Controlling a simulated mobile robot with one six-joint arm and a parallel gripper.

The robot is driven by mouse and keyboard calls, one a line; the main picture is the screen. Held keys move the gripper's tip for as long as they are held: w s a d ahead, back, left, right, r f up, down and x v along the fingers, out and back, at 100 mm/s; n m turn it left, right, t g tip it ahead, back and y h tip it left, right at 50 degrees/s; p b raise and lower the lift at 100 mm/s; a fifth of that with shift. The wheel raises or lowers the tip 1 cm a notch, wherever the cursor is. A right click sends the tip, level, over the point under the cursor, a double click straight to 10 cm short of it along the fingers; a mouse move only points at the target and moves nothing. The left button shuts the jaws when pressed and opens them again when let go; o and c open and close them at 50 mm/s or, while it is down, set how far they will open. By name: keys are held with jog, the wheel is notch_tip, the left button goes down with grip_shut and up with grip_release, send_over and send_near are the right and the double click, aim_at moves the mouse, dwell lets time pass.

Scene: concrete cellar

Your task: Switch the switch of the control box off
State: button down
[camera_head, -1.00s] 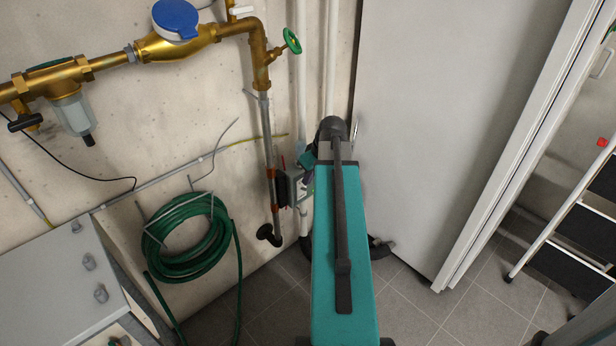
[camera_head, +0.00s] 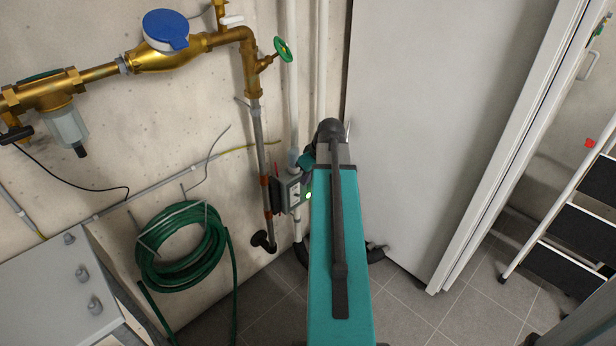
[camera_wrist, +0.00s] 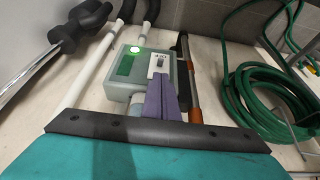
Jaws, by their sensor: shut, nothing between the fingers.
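The control box (camera_wrist: 143,72) is a grey box on the wall with a lit green lamp (camera_wrist: 135,49), a green panel (camera_wrist: 125,64) and a small switch (camera_wrist: 158,62) on a white plate. My gripper (camera_wrist: 161,80) has purple fingers, shut and empty, with the tips just below the switch in the wrist view. I cannot tell whether they touch it. In the head view the control box (camera_head: 288,192) is partly hidden by my arm, and its green glow (camera_head: 308,195) shows at the edge. The switch's position is too small to read.
A pipe with a red-brown section (camera_wrist: 194,100) runs beside the box. A coiled green hose (camera_head: 182,245) hangs on the wall to its left in the head view. Brass pipework (camera_head: 165,55) is above. A pale door (camera_head: 435,120) stands to the right.

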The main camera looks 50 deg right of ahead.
aim_at(298, 195)
jog(key=shift+x, duration=3.85)
jog(key=shift+d, duration=0.1)
jog(key=shift+s+b, duration=0.1)
jog(key=shift+b, duration=0.2)
jog(key=shift+s+f, duration=0.15)
jog(key=shift+t+b, duration=0.3)
jog(key=shift+b, duration=0.1)
